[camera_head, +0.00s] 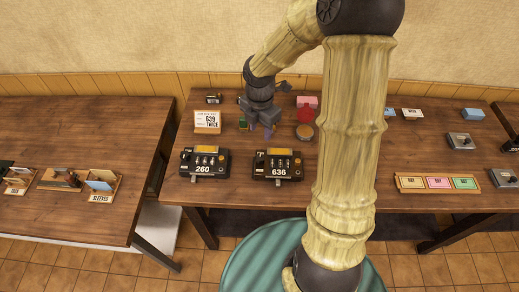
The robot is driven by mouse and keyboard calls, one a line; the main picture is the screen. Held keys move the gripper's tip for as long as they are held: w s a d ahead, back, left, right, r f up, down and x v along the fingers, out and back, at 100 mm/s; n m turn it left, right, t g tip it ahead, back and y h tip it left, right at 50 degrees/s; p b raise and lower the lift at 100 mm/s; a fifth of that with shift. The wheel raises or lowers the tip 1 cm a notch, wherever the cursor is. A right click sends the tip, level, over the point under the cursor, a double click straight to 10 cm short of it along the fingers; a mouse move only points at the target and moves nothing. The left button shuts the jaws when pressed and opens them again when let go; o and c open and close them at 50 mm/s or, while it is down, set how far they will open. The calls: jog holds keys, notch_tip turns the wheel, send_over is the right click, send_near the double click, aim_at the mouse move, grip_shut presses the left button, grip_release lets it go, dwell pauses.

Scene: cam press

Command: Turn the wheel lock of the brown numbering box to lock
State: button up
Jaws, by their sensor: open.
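Two dark numbering boxes stand side by side near the front edge of the middle table. The left numbering box (204,162) shows 260, and the right numbering box (277,165) shows 636. Each has a yellowish top panel and small parts on its face. At this size I cannot tell for certain which one is brown, nor make out a wheel lock or its setting. My gripper (260,130) points down, open, behind and above the gap between the boxes, nearer the right one. It appears empty and apart from both.
A card stand (207,122) reading 629 TWICE stands behind the left box. A red object (305,114) and a round pad (304,132) lie right of my gripper. A tray of coloured cards (437,183) is at right. My arm hides part of the table.

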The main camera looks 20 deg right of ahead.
aim_at(259, 158)
jog(key=n, duration=0.1)
jog(key=w+n, duration=0.1)
jog(key=n, duration=0.1)
jog(key=shift+w+d+r, duration=0.1)
jog(key=shift+w+r, duration=0.15)
jog(key=shift+r, duration=0.05)
jog(key=shift+f, duration=0.1)
notch_tip(259, 158, down, 17)
jog(key=shift+f+p, duration=0.15)
jog(key=shift+p, duration=1.05)
jog(key=c, duration=0.7)
